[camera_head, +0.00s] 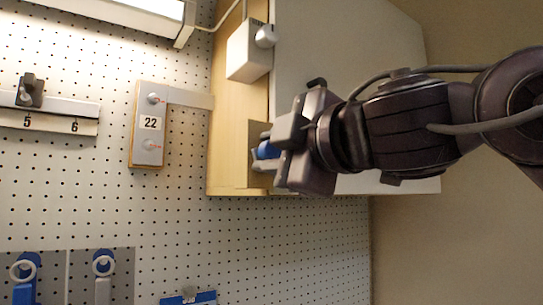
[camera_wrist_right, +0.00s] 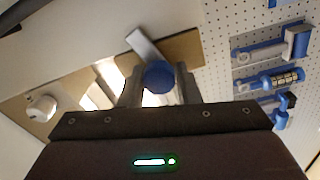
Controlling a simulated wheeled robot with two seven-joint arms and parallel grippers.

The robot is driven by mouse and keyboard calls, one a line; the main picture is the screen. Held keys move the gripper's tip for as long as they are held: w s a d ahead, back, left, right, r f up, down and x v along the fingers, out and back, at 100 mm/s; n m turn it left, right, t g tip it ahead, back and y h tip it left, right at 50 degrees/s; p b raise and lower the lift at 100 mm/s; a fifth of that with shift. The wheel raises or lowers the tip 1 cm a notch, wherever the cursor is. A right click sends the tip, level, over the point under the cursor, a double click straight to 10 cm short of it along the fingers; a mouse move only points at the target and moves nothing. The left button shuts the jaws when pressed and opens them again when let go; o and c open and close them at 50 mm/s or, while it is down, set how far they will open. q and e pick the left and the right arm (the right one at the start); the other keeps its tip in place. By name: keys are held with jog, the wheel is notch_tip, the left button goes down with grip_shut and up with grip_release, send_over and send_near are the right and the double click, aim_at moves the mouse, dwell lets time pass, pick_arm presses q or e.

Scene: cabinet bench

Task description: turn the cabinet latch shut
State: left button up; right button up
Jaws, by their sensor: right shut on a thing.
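The cabinet (camera_head: 345,45) has a pale front panel and a light wood edge (camera_head: 225,150). My right gripper (camera_head: 266,152) is at the lower left part of the cabinet, shut on the latch's blue knob (camera_head: 268,150). In the right wrist view the blue knob (camera_wrist_right: 159,76) sits between the two fingers. A grey latch bar (camera_wrist_right: 143,46) runs from the knob to the upper left, tilted, over the wood. In the head view the gripper hides most of the latch. My left gripper is not in view.
A white box with a round knob (camera_head: 250,52) is on the cabinet's upper left. Left of the cabinet, the pegboard (camera_head: 180,215) carries a plate marked 22 (camera_head: 150,125) and a numbered rail (camera_head: 50,113). Blue-handled tools (camera_head: 103,270) hang lower left.

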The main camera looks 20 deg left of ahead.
jog(key=m, duration=0.4)
jog(key=shift+w+d+r+b, duration=0.1)
jog(key=shift+r+b, duration=0.05)
jog(key=shift+b, duration=0.25)
jog(key=shift+o, duration=0.2)
jog(key=shift+m, duration=1.1)
jog(key=shift+f, duration=0.25)
